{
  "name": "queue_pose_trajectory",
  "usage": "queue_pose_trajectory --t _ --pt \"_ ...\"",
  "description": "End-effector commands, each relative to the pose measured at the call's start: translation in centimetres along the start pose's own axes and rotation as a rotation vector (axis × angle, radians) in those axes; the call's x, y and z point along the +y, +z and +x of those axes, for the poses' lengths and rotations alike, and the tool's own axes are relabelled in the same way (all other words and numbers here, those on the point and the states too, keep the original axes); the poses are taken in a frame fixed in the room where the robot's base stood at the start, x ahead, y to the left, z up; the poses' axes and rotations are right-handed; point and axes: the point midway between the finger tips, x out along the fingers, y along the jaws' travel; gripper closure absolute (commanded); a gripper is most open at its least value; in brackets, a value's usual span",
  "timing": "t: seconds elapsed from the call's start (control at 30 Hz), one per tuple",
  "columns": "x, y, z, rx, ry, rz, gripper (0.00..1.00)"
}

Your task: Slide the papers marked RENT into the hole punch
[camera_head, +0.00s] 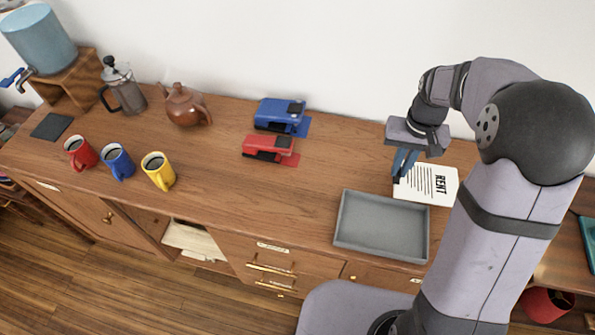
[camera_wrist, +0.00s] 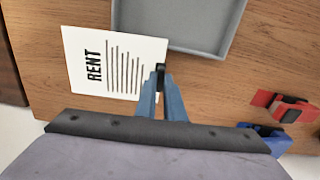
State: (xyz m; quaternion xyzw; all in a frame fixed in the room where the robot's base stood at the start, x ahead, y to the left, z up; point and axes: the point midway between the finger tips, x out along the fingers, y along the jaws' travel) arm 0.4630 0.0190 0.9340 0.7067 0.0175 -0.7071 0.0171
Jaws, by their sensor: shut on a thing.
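The white papers marked RENT (camera_head: 440,186) are at the right of the wooden cabinet top, behind the grey tray. They also show in the wrist view (camera_wrist: 112,48), with the word at their left end. My gripper (camera_head: 401,172) points down at the papers' left edge, and its blue fingers are shut on that edge. The fingertips (camera_wrist: 160,72) meet at the papers' edge nearest the hole punches. A red hole punch (camera_head: 268,149) and a blue hole punch (camera_head: 281,114) stand near the middle of the top, left of my gripper, each on a mat of its own colour.
The empty grey tray (camera_head: 382,225) lies in front of the papers. Red (camera_head: 80,153), blue (camera_head: 117,161) and yellow (camera_head: 158,171) mugs, a brown teapot (camera_head: 187,106) and a French press (camera_head: 123,90) stand at the left. The wood between the punches and the papers is clear.

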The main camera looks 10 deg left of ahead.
Motion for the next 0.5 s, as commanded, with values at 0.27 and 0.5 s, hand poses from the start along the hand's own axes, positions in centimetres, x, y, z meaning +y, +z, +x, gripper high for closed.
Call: queue_pose_trajectory --t 0.27,0.5 --pt "-9.3 0.2 -2.9 0.004 -0.001 -0.228 1.0" --pt "-17.0 4.4 -5.0 0.002 0.0 -0.443 1.0"
